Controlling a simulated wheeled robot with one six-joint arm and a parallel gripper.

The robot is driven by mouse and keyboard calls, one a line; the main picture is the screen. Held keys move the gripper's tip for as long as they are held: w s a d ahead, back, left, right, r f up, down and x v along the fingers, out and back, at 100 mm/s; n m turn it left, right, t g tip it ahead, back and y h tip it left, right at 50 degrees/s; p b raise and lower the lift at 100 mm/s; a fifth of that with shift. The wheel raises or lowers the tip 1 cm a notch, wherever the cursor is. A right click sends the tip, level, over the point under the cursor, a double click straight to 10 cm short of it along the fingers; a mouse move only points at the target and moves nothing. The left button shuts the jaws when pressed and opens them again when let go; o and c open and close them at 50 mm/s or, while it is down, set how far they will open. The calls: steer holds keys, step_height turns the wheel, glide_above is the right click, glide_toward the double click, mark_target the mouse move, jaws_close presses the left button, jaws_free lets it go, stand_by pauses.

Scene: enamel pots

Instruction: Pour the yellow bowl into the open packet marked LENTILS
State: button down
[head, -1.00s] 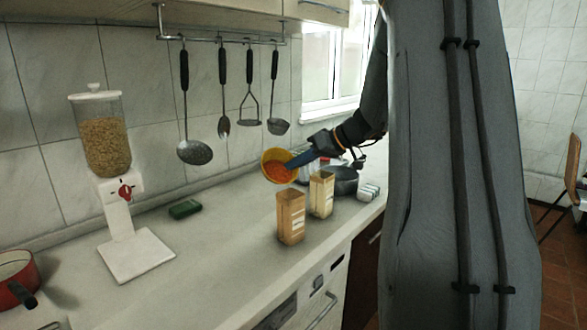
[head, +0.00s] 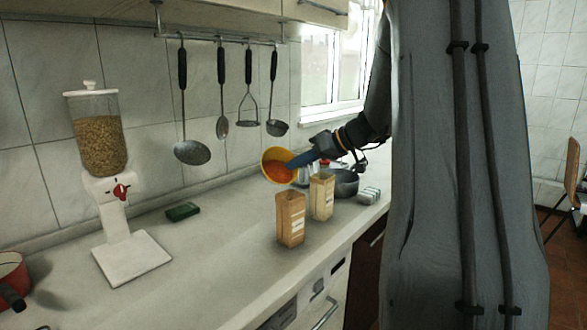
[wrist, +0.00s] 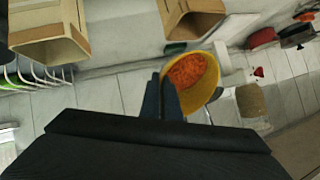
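The yellow bowl (head: 269,157) holds orange contents and is tilted toward the head camera, in the air above the counter. My gripper (head: 293,162) is shut on the bowl's rim at its right side. In the wrist view the blue-grey fingers (wrist: 163,92) grip the bowl (wrist: 212,88), and its orange contents are still inside. Two open-topped packets stand upright below the bowl: a brown one (head: 290,222) in front and a paler one (head: 321,198) behind to the right. Both have pale labels too small to read. Both packets also show at the top of the wrist view.
A grain dispenser (head: 101,140) stands on the left of the counter, with a green block (head: 183,211) beside it. A red pot (head: 10,275) is at the far left. A dark pan (head: 345,182) is behind the packets. Utensils hang on the wall. The counter front is clear.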

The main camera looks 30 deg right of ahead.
steer(key=shift+s+d+r+n+t+y+b, duration=0.1)
steer(key=shift+s+r+n+t+y+b, duration=0.3)
steer(key=shift+b, duration=2.05)
steer(key=shift+s+a+f+t+y+b, duration=0.15)
steer(key=shift+t+b, duration=0.6)
steer(key=shift+b, duration=1.65)
steer(key=shift+s+d+r+n+t+y+b, duration=0.1)
steer(key=shift+d+r+n+t+y+b, duration=0.3)
steer(key=shift+b, duration=2.05)
steer(key=shift+s+t+y+b, duration=0.25)
steer(key=shift+s+t+b, duration=0.75)
steer(key=shift+b, duration=2.1)
